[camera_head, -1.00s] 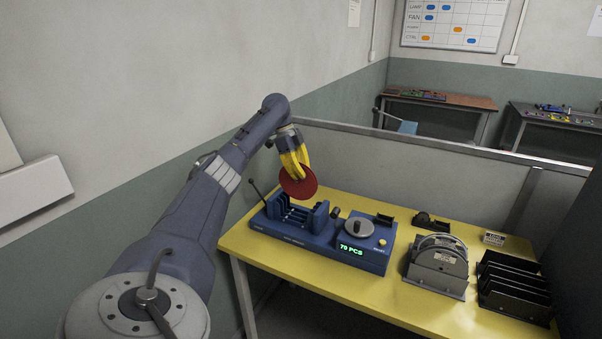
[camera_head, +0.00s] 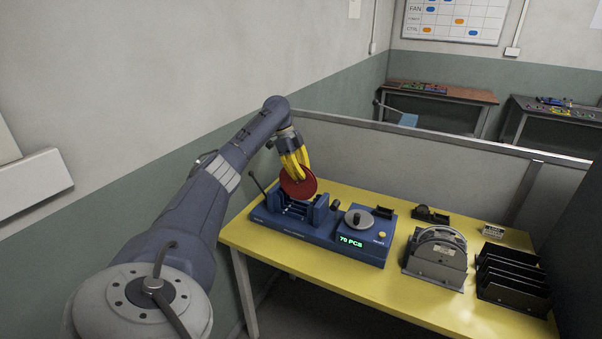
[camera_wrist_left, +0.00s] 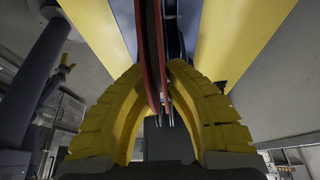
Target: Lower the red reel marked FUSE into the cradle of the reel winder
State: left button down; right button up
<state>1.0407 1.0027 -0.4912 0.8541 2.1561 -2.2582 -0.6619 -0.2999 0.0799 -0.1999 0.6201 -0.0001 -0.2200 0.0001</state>
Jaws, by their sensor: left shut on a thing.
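The red reel (camera_head: 300,184) hangs upright in my left gripper (camera_head: 295,168), above the cradle (camera_head: 291,207) of the blue reel winder (camera_head: 335,241). The reel's lower edge overlaps the cradle in the head view; I cannot tell whether it touches. In the left wrist view the reel shows edge-on as two red flanges (camera_wrist_left: 150,50) between the yellow fingers of my left gripper (camera_wrist_left: 167,75). The fingers are shut on it. The FUSE marking cannot be read. My right gripper is not in view.
On the yellow table (camera_head: 330,285), a grey reel stand (camera_head: 437,258) and a black slotted rack (camera_head: 512,280) stand to the right of the winder. The winder has a round knob (camera_head: 358,220) and a lever (camera_head: 258,183) at its left. A grey partition (camera_head: 400,165) stands behind.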

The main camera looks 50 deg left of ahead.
aim_at(301, 165)
pick_arm(q)
jog(key=shift+f, duration=2.4)
dwell(0.4)
jog(key=c, duration=1)
grip_release()
jog(key=shift+c, duration=0.2)
jog(key=shift+r, duration=0.1)
jog(key=shift+r, duration=3.95)
